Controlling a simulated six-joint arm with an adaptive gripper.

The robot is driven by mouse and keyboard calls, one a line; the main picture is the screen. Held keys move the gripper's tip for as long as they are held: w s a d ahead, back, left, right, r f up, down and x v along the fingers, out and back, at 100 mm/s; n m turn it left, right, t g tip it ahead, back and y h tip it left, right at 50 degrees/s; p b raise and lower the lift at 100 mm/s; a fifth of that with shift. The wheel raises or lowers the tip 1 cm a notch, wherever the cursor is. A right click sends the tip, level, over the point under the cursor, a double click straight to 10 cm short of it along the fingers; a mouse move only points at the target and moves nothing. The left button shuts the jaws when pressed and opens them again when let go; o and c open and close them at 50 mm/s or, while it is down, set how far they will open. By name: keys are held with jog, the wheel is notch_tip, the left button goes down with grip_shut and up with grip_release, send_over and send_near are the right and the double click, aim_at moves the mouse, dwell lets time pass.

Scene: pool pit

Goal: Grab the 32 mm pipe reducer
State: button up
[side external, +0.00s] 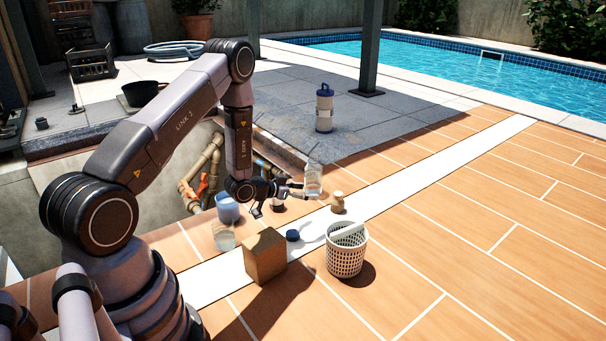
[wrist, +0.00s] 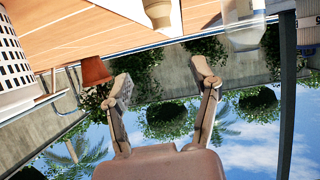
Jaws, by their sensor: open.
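The beige, stepped piece (side external: 338,202) that looks like the pipe reducer stands on the deck by the white strip, right of my gripper. In the wrist view, which is upside down, the reducer (wrist: 158,12) is at the top centre, partly cut off by the frame edge. My gripper (side external: 291,190) is open and empty, and its fingers point roughly level. In the wrist view my gripper (wrist: 162,82) has its fingers spread, with only background between the tips. The reducer lies beyond the fingertips and is not touched.
A clear bottle (side external: 313,180) stands close to the fingertips. A white basket (side external: 346,258), brown box (side external: 264,257), blue lid (side external: 292,235), blue cup (side external: 227,207) and clear jar (side external: 223,238) stand nearby. An open pit with pipes (side external: 208,165) is at left. The deck at right is clear.

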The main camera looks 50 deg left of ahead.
aim_at(338, 194)
jog(key=x, duration=0.8)
jog(key=shift+f, duration=0.1)
jog(key=shift+a+x, duration=0.15)
jog(key=shift+x, duration=1.25)
jog(key=shift+a+x, duration=0.15)
jog(key=shift+x, duration=1.25)
jog(key=shift+f, duration=0.15)
grip_shut()
